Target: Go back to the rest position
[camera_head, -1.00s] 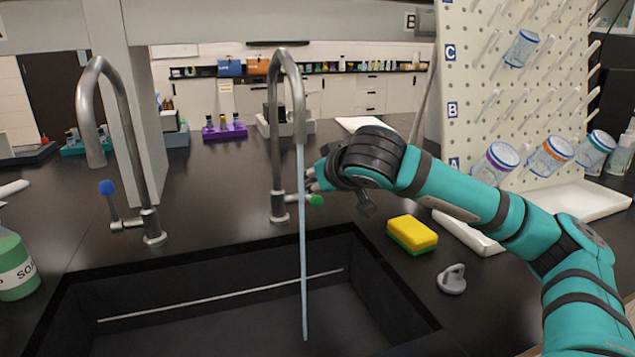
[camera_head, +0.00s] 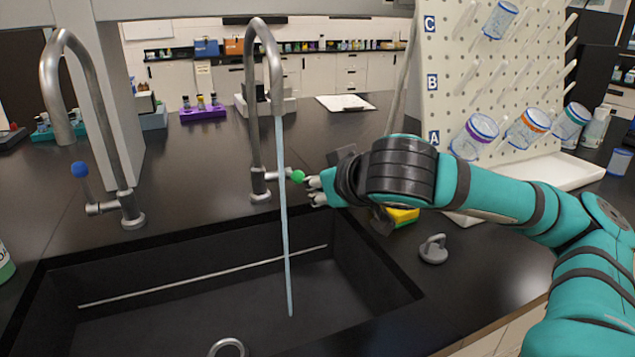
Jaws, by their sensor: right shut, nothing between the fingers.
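My right gripper (camera_head: 314,190) is shut and empty. It is just right of the green-knobbed handle (camera_head: 297,177) of the right tap (camera_head: 256,110), with a small gap showing in the picture. A stream of water (camera_head: 284,220) runs from that tap into the sink. The left tap (camera_head: 90,120) has a blue-knobbed handle (camera_head: 81,170) and shows no water. My right arm reaches in from the right edge and hides most of a yellow and green sponge (camera_head: 403,217). My left gripper is not in view.
The black sink (camera_head: 200,300) lies in front of the taps. A grey plug (camera_head: 434,249) sits on the counter at its right. A pegboard (camera_head: 490,80) with several jars stands behind my arm, over a white tray (camera_head: 545,172). A purple rack (camera_head: 203,113) stands at the back.

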